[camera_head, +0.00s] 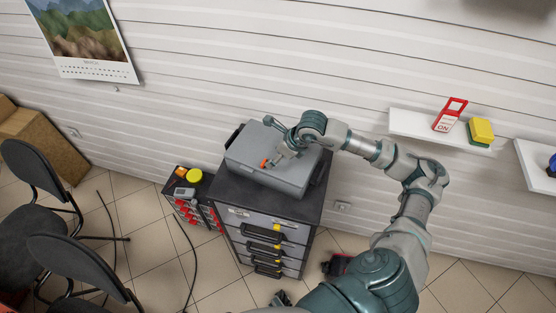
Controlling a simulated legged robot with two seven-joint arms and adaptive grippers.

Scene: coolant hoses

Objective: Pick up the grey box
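The grey box (250,155) is a closed case with a dark handle on its left end. It rests on top of a dark drawer cabinet (312,212). My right arm reaches in from the lower right over the box. My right gripper (273,142) is above the box's lid, with its fingers spread apart and nothing seen between them. Whether a finger touches the lid cannot be told. An orange-red spot shows on the lid beside the lower finger. The wrist and gripper hide part of the lid. My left gripper is not in view.
A low red-and-black organizer (186,200) with a yellow round item stands left of the cabinet. Two dark chairs (75,262) and a cardboard box (38,140) are at left. A wall shelf (415,126) holds a red sign and a yellow-green block. Cables lie on the tiles.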

